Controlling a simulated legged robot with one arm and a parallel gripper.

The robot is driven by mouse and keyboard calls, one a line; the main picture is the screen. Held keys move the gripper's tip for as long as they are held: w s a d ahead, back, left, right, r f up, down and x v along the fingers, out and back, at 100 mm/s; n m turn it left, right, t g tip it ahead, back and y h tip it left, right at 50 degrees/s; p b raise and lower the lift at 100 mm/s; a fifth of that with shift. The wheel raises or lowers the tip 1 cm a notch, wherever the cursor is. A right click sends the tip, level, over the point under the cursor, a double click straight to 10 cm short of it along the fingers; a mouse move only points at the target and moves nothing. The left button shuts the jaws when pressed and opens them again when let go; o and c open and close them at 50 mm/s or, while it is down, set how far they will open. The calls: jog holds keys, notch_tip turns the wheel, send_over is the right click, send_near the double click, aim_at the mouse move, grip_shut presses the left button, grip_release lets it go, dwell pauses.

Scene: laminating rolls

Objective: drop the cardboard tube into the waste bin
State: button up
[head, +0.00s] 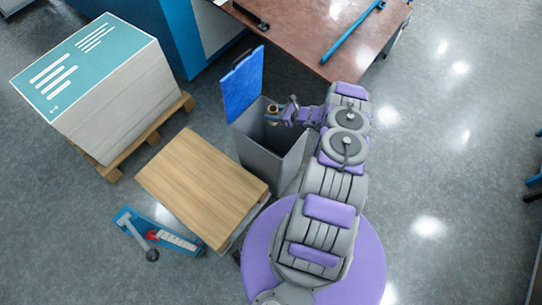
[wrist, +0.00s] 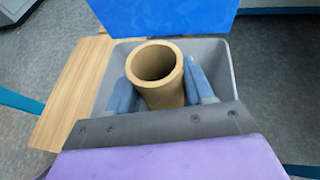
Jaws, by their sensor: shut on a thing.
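The cardboard tube (wrist: 156,66) is brown and hollow, with its open end facing the wrist camera. My gripper (wrist: 160,82) is shut on it, one finger on each side. In the head view the tube (head: 272,109) is small at the end of my gripper (head: 277,112), over the bin's opening. The waste bin (head: 262,157) is a grey box with its blue lid (head: 243,85) raised. In the wrist view the bin's rim (wrist: 222,62) surrounds the tube and fingers. I cannot tell how far the tube's lower end reaches into the bin.
A wood-topped cart (head: 203,182) stands left of the bin. A pallet (head: 150,135) with a teal-topped paper stack (head: 85,62) is behind it. A brown table (head: 318,35) is at the back. A blue tool (head: 158,235) lies on the floor. Open floor is right.

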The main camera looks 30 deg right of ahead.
jog(key=o, duration=0.9)
jog(key=shift+d, duration=0.25)
jog(key=shift+c, duration=0.2)
jog(key=shift+o, duration=1.2)
jog(key=shift+a, duration=0.3)
jog(key=shift+s+d+r, duration=0.15)
jog(key=shift+s+d, duration=0.1)
jog(key=p+v, duration=0.3)
jog(key=v, duration=1.3)
jog(key=shift+s+p, duration=0.3)
jog(key=shift+d, duration=0.1)
